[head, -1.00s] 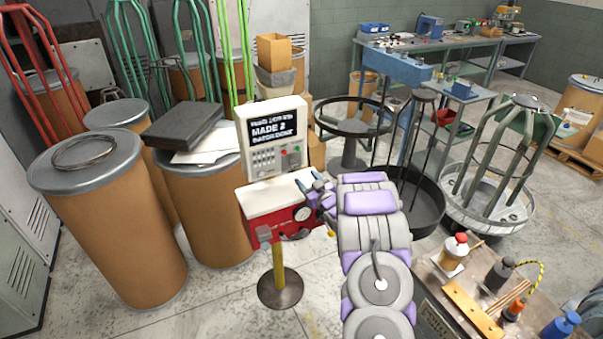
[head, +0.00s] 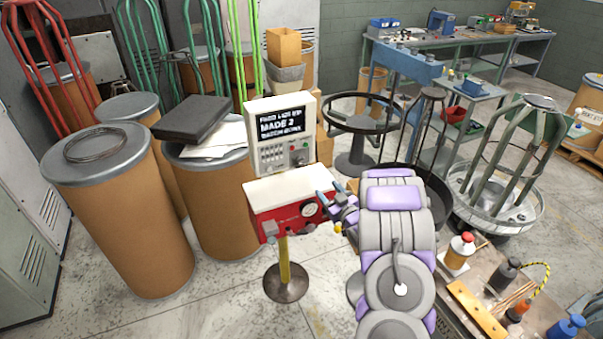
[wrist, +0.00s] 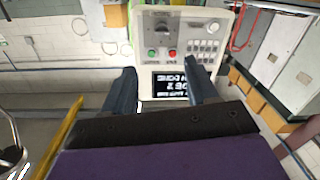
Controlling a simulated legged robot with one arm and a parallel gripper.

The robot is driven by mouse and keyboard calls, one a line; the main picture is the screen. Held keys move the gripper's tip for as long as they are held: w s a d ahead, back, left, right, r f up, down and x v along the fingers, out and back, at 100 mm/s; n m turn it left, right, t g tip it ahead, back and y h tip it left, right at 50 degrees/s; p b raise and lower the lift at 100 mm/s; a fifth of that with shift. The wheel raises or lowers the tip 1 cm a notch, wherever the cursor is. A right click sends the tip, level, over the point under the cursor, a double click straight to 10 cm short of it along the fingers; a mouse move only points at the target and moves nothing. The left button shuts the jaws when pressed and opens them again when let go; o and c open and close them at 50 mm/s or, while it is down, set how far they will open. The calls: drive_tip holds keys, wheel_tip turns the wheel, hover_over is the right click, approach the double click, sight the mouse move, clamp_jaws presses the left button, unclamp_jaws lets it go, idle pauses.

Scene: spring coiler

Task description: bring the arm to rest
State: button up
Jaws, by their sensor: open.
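My arm reaches forward in the head view, with its grey and purple links in the right middle. My gripper (head: 333,203) is at the right side of the red box of the spring coiler (head: 285,207). In the wrist view my gripper (wrist: 158,92) has its two dark fingers spread apart with nothing between them. In the head view the panel's screen reads "MADE 2". Whether a finger touches the box I cannot tell.
Brown drums (head: 125,215) stand left of the coiler. A bench (head: 470,285) with bottles and a wooden block is at the lower right, close to my arm. Round wire stands (head: 495,195) stand behind it. Concrete floor is clear in front of the coiler's post.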

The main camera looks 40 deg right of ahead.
drive_tip(key=s+a+r+m+g+h, duration=0.1)
drive_tip(key=s+a+r+g, duration=0.2)
drive_tip(key=a+r+g, duration=0.3)
drive_tip(key=s+a+r+g+h, duration=0.15)
drive_tip(key=a+r+g, duration=0.3)
drive_tip(key=a, duration=0.45)
drive_tip(key=s+a+r+g+y, duration=0.2)
drive_tip(key=s+a+g, duration=0.2)
drive_tip(key=s+a, duration=0.9)
drive_tip(key=s+a+r+g+y, duration=0.2)
drive_tip(key=s+a+g, duration=0.3)
drive_tip(key=s+a, duration=0.8)
drive_tip(key=s+y, duration=0.1)
drive_tip(key=s, duration=0.5)
drive_tip(key=shift+r+n, duration=0.15)
drive_tip(key=shift+n, duration=0.25)
drive_tip(key=shift+d+y, duration=0.1)
drive_tip(key=shift+y, duration=0.15)
